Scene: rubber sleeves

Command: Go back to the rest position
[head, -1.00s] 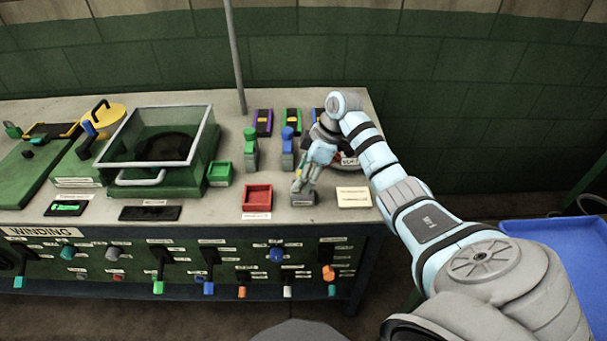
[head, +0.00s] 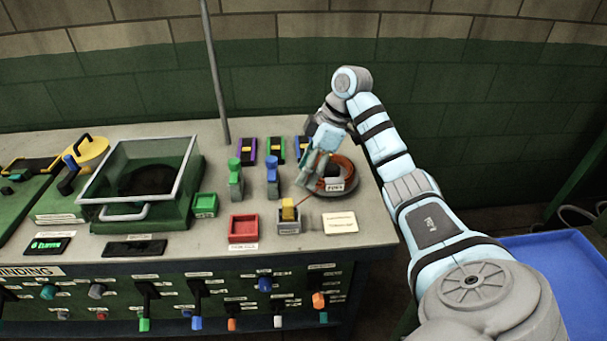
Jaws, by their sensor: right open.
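My right gripper (head: 308,172) is open and points down over the right part of the bench, with nothing seen between its fingers. It is beside a round grey dish with a coil of orange-brown cable (head: 346,172), partly hidden behind the gripper. In front of it is a small grey holder (head: 289,227) with a yellow block (head: 289,209) in it, apart from the fingers. My right arm reaches in from the lower right. My left gripper is not in view.
The bench (head: 374,215) carries a green bin (head: 205,205), a red bin (head: 243,228), upright green (head: 235,180) and blue-topped (head: 272,177) pieces, and a glass-walled green box (head: 170,208). A thin pole (head: 215,75) stands behind. A blue tray (head: 560,268) is at the right.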

